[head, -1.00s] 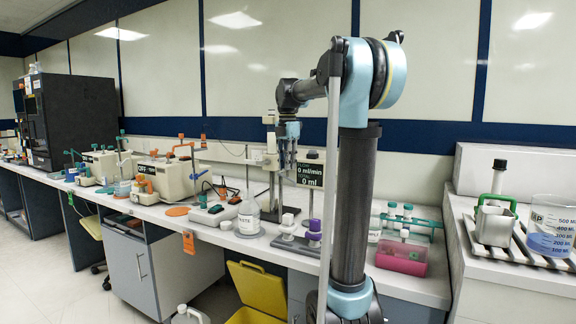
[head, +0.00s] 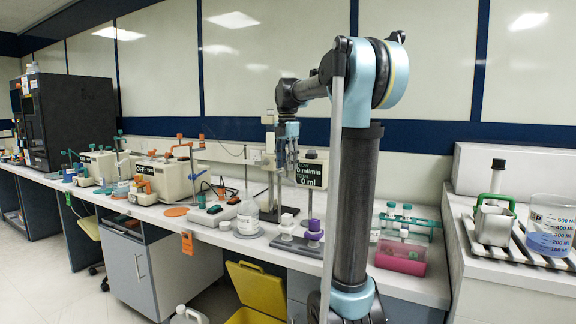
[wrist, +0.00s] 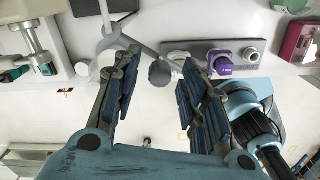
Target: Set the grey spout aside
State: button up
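My gripper (wrist: 158,68) is open in the wrist view, with a blue-padded finger on each side. Between and just beyond the fingertips is a grey lobed knob (wrist: 160,73) on a slanting grey rod (wrist: 143,49); neither finger clearly touches it. I cannot tell for sure whether this grey piece is the spout. In the head view my gripper (head: 287,155) points down over the bench, in front of the stand, and hides part of it. No other grey spout can be made out clearly.
A white bottle (head: 247,214) and a purple-capped piece (head: 314,230) stand near the bench edge. A pink box (head: 401,258) and a tube rack (head: 407,220) are to the right. A beaker (head: 551,226) and a green-handled metal container (head: 493,222) stand on the right-hand counter.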

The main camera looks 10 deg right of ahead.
notch_tip(320, 180, up, 12)
dwell(0.6)
jog(key=shift+f, duration=0.1)
